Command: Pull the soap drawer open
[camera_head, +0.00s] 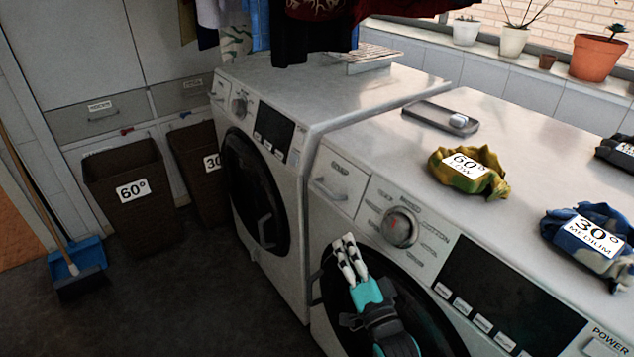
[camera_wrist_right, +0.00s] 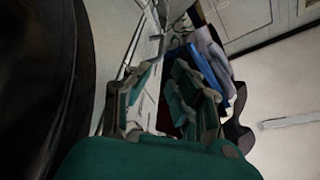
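The soap drawer (camera_head: 339,182) is a white, labelled panel with a handle at the upper left of the near washing machine's front (camera_head: 318,225). It looks closed, flush with the front. My right gripper (camera_head: 343,246) is below and slightly right of the drawer, in front of the dark round door, and apart from the drawer handle. In the right wrist view its two fingers (camera_wrist_right: 160,85) are spread with nothing between them. I cannot make out the drawer clearly in that view. My left gripper is not in view.
A control knob (camera_head: 399,227) sits right of the drawer. A second washing machine (camera_head: 265,140) stands to the left. Labelled cloth bundles (camera_head: 468,172) and a grey device (camera_head: 441,117) lie on top. Brown baskets (camera_head: 128,207) and a blue dustpan (camera_head: 76,260) are left; floor between is clear.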

